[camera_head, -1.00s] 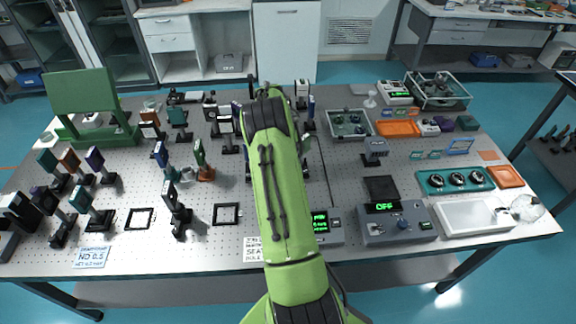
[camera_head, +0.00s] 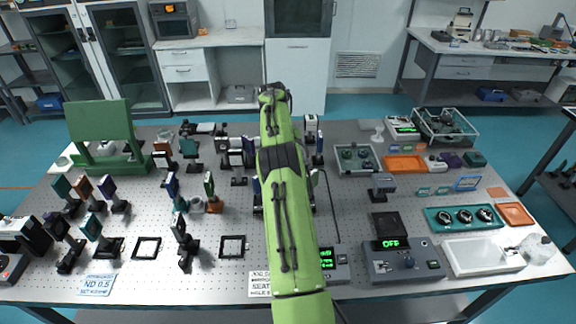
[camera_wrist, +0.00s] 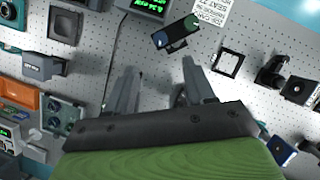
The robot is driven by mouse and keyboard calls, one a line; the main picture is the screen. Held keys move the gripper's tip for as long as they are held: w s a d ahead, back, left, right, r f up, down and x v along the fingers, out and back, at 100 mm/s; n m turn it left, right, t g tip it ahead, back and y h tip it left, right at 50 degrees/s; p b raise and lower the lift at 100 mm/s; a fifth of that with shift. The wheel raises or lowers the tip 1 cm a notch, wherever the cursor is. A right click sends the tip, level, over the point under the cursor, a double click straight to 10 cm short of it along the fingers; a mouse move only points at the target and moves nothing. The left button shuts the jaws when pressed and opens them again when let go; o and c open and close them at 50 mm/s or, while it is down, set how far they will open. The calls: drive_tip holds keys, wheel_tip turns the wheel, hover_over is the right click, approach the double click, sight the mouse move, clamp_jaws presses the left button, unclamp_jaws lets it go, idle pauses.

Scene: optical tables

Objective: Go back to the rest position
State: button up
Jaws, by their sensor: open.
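My green arm stretches across the middle of the optical table (camera_head: 345,225) in the head view and hides the table behind it. My gripper is hidden behind the arm there. In the wrist view my gripper (camera_wrist: 160,92) shows two grey fingers spread apart with nothing between them, above the perforated table top. A small dark two-lens piece (camera_wrist: 176,36) with a green and a blue end lies beyond the fingertips, apart from them.
Several mounted optics stand left of the arm, with a green board (camera_head: 100,122) behind them. Square black frames (camera_head: 233,246) lie near the front edge.

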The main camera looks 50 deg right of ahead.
idle(0.3)
drive_tip(key=w+a+r+n+t+h+b, duration=0.1)
drive_tip(key=w+a+r+t+h+b, duration=0.15)
drive_tip(key=a+r, duration=0.95)
drive_tip(key=s+a+r+n+t+b, duration=0.15)
drive_tip(key=s+a+t, duration=0.35)
drive_tip(key=a, duration=0.9)
drive_tip(key=s+a+f+t+b, duration=0.1)
drive_tip(key=s+a+f, duration=0.2)
drive_tip(key=s+a, duration=0.2)
drive_tip(key=s+a+f+n+t+b, duration=0.1)
drive_tip(key=s+a+f, duration=0.3)
drive_tip(key=s, duration=0.5)
drive_tip(key=shift+s+a+y+b, duration=0.25)
drive_tip(key=shift+a+y+b, duration=0.2)
drive_tip(key=shift+a, duration=0.35)
drive_tip(key=shift+n, duration=0.25)
drive_tip(key=shift+s+r, duration=0.1)
